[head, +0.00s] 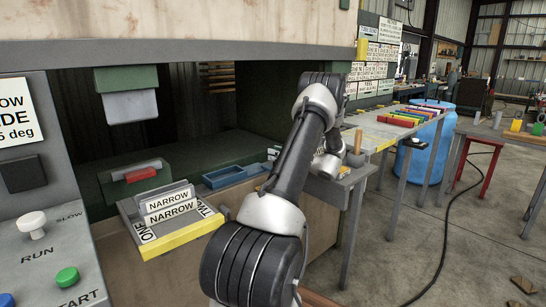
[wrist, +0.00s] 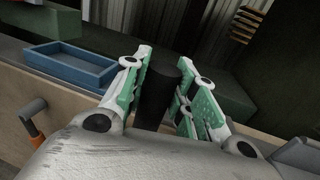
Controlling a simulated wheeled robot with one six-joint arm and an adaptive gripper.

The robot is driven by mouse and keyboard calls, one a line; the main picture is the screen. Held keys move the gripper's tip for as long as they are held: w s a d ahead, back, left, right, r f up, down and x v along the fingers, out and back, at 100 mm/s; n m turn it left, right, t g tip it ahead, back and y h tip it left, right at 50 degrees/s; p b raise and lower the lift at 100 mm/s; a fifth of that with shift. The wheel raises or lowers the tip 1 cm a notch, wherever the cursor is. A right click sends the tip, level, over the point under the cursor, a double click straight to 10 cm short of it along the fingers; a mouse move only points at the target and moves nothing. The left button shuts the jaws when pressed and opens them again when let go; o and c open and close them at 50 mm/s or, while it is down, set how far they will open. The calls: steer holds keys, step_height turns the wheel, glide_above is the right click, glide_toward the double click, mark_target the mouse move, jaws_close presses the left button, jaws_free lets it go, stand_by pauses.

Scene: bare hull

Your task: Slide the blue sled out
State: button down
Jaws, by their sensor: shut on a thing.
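The blue sled (head: 232,175) is a shallow open tray on the ledge at the front of the machine's opening, right of the NARROW blocks. It also shows at the upper left of the wrist view (wrist: 82,72). My gripper (wrist: 164,85) is shut on a dark upright cylinder (wrist: 158,95), which stands between its green-padded fingers. The cylinder is right of the blue sled and apart from it in the wrist view; its lower end is hidden. In the head view my arm hides most of the gripper.
A panel with RUN and START buttons (head: 66,277) stands at the left. The NARROW blocks (head: 167,203) sit on a yellow-edged plate (head: 183,236). A green block with a red part (head: 141,175) is behind them. A bench (head: 400,125) and blue barrel (head: 424,160) stand right.

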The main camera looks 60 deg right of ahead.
steer(key=shift+d, duration=0.2)
steer(key=c, duration=1.1)
jaws_free()
steer(key=shift+c, duration=0.2)
steer(key=s, duration=1.2)
steer(key=shift+a, duration=0.25)
